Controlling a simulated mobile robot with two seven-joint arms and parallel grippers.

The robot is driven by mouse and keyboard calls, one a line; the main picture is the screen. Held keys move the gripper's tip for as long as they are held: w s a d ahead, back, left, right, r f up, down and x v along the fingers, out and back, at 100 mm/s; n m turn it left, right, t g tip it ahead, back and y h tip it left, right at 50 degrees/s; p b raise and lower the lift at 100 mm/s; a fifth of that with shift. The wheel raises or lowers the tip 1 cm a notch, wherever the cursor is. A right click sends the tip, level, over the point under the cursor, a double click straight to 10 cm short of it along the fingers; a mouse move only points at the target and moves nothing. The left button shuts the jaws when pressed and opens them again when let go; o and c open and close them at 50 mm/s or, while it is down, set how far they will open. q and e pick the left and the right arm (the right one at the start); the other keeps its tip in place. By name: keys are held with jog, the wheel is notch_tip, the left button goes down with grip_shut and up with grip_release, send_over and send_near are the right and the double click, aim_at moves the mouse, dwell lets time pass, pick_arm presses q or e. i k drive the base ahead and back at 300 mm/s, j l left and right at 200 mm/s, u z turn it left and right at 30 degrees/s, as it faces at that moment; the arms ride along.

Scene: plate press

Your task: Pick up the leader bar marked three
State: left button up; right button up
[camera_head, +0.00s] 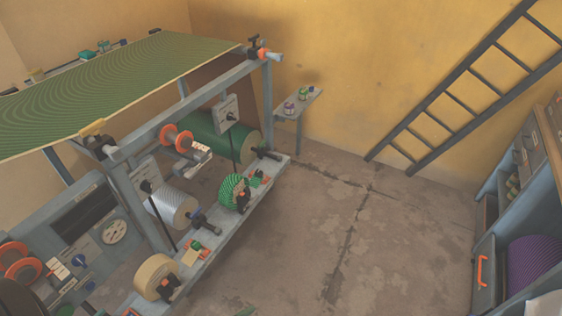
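I cannot make out a leader bar marked three, and no number is legible at this size. The press (190,104) stands on the left, with a green striped sheet (120,80) stretched over its top frame. A dark green roller (205,130) and a silver roller (172,207) sit below the sheet. Neither of my grippers shows in the head view.
A grey ledge (232,222) carries a green striped roll (233,190) and a tan roll (157,277). A small shelf (300,104) holds little jars. A ladder (452,95) leans on the wall. A cabinet (487,270) stands right. The middle floor (350,230) is clear.

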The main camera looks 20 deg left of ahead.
aim_at(259, 173)
jog(key=i+u, duration=0.15)
jog(key=i, duration=0.25)
jog(key=i+l+u, duration=0.2)
jog(key=i, duration=0.25)
jog(key=i+l+u, duration=0.15)
jog(key=i, duration=0.25)
jog(key=i+l+u, duration=0.1)
jog(key=u, duration=0.25)
jog(key=i+l+u, duration=0.2)
jog(key=u, duration=0.2)
jog(key=i+l+u, duration=0.35)
jog(key=k+j, duration=0.05)
jog(key=j, duration=0.05)
